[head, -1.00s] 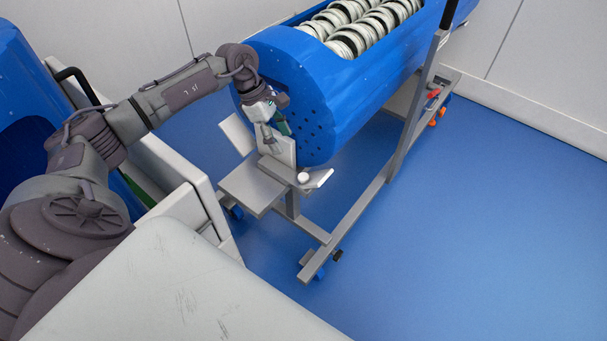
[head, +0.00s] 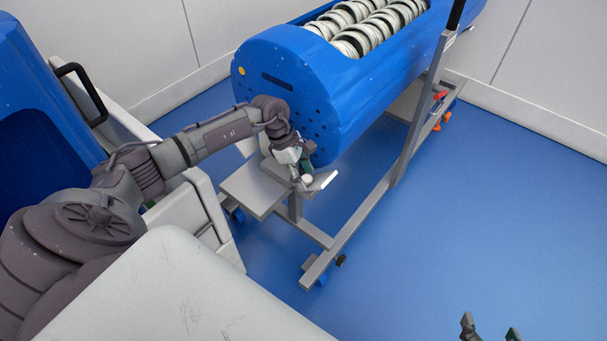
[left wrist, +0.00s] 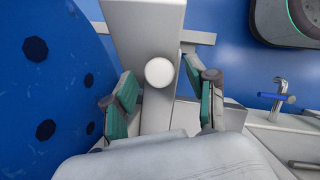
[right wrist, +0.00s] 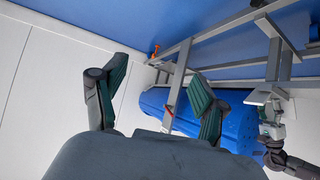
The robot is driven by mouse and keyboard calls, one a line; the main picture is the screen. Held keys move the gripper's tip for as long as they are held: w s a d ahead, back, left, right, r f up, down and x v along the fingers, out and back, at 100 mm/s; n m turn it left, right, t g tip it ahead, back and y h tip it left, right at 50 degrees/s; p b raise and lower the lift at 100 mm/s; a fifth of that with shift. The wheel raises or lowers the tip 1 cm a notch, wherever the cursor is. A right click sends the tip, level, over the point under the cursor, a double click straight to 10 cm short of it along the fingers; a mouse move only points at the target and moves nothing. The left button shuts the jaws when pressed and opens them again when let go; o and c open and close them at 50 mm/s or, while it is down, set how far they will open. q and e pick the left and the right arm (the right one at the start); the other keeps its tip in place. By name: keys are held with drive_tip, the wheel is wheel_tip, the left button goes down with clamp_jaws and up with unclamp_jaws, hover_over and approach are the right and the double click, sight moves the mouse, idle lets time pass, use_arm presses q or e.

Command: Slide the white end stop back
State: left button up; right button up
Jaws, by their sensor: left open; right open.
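The blue tub (head: 290,85) lies on a grey wheeled carrier (head: 345,235). A white round knob (head: 307,178) shows at its near end, low down; I take it as part of the white end stop, whose plate is largely hidden behind my left gripper (head: 300,174). In the left wrist view the knob (left wrist: 160,72) appears between the two open green-padded fingers of the left gripper (left wrist: 165,100), with gaps on both sides. Whether it lies fully between the pads is unclear. My right gripper (head: 490,331) is open and empty, away from the carrier; it also shows in the right wrist view (right wrist: 160,88).
A grey shelf plate (head: 255,187) sticks out at the carrier's near end. A pale plate (head: 325,181) slants beside the knob. Pale rings (head: 365,30) fill the tub. Another blue tub (head: 40,95) stands at left. The blue floor (head: 480,190) at right is clear.

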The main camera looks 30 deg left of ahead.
use_arm(q)
clamp_jaws()
drive_tip(key=shift+s, duration=0.1)
